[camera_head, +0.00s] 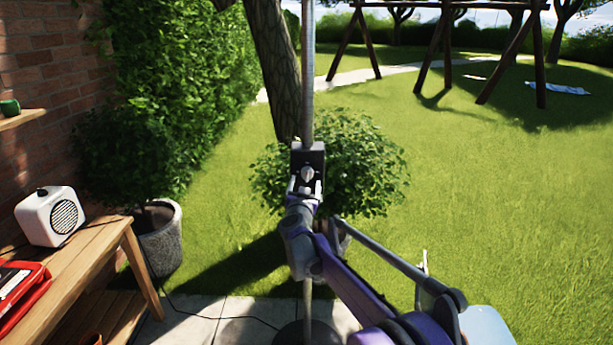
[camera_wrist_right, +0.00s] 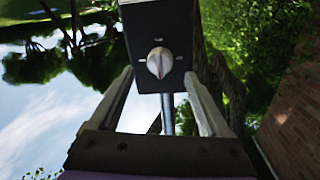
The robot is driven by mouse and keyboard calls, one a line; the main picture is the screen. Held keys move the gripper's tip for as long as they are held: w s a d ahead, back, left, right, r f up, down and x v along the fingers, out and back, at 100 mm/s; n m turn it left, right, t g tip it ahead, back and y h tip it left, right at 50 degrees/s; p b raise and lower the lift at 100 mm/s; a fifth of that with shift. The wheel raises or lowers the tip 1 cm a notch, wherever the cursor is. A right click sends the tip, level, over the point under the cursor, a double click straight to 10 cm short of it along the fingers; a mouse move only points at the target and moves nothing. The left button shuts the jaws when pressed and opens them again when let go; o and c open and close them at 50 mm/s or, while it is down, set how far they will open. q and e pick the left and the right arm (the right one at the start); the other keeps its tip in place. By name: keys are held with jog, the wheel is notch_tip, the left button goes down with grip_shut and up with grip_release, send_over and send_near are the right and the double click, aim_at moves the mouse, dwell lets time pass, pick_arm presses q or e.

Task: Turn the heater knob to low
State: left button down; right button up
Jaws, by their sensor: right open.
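The heater's dark control box (camera_head: 308,156) sits on a thin upright metal pole (camera_head: 307,75). Its pale knob (camera_head: 307,173) is on the side facing me. In the right wrist view the knob (camera_wrist_right: 160,62) sits in the middle of the box face, with small light marks around it. Its exact setting is hard to read. My right gripper (camera_head: 305,188) is just in front of the knob. In the wrist view its two fingers (camera_wrist_right: 160,76) are open, one on each side of the knob, with gaps between. My left gripper is out of view.
A wooden table (camera_head: 100,257) at the left bears a white radio-like box (camera_head: 50,216) and a red case (camera_head: 20,290). A potted plant (camera_head: 158,240) stands behind it. A leafy bush (camera_head: 360,165) is behind the pole. Open lawn (camera_head: 500,210) lies to the right.

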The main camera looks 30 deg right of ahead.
aim_at(307, 176)
jog(key=x, duration=0.5)
jog(key=shift+p, duration=0.4)
jog(key=shift+s, duration=0.1)
grip_shut()
